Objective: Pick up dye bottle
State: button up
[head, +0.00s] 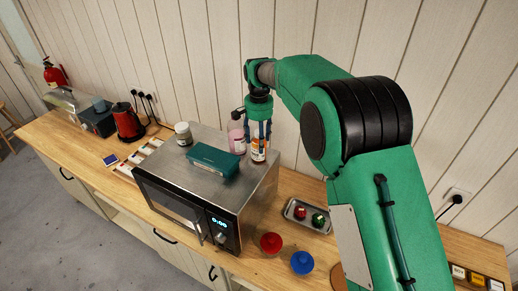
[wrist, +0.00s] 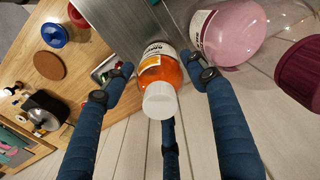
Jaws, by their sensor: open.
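A small orange bottle with a white cap and a printed label, which looks like the dye bottle (head: 258,154), stands on top of the microwave near its back right edge. In the wrist view this bottle (wrist: 160,72) lies between the fingers of my gripper (wrist: 163,68). My gripper (head: 259,132) comes down over it from above in the head view. The blue fingers are open, one on each side of the bottle, with a third finger behind its cap. I cannot tell whether any finger touches it.
A pink bottle (head: 237,137) with a dark cap stands close on the left. A teal box (head: 213,160) and a grey-lidded jar (head: 183,134) are also on the microwave (head: 186,205). A tray (head: 296,213), a red jar (head: 271,243) and a blue jar (head: 302,262) are on the counter.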

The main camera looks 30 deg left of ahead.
jog(key=shift+f, duration=1.35)
jog(key=c, duration=1.2)
jog(key=shift+o, duration=0.2)
jog(key=shift+r, duration=0.15)
jog(key=shift+r, duration=1.35)
jog(key=s+d+r+b, duration=0.2)
jog(key=s+d+b, duration=0.1)
jog(key=s+d, duration=0.7)
jog(key=shift+s+d, duration=0.2)
jog(key=shift+s, duration=0.9)
